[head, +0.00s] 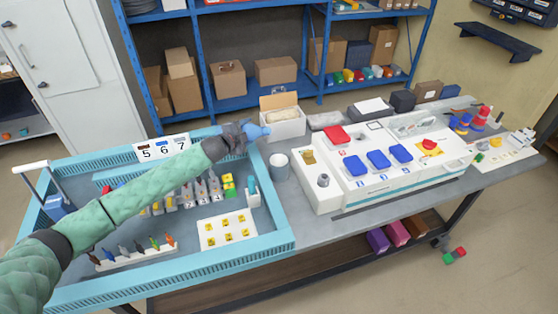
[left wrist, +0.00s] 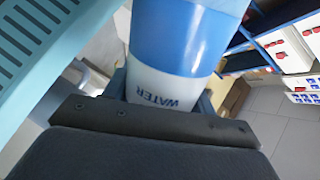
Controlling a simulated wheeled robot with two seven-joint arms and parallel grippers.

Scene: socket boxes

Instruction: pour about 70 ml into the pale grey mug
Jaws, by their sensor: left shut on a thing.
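My left gripper (head: 238,139) is shut on a blue and white bottle (head: 257,131). In the left wrist view the bottle (left wrist: 175,50) fills the space between the fingers, and its white band reads WATER. In the head view the bottle looks tilted, with its blue end pointing right. The pale grey mug (head: 279,166) stands upright on the grey table, just right of the blue-rimmed tray. The bottle is above and a little left of the mug in the picture. I cannot tell whether water is flowing or how full the mug is. My right gripper is not in view.
The blue tray (head: 291,232) holds small bottles, pliers and a white card with yellow pieces. An open box (head: 283,124) stands behind the mug. A white console (head: 400,165) with blue and red lids is close on its right. Clear table lies in front of the mug.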

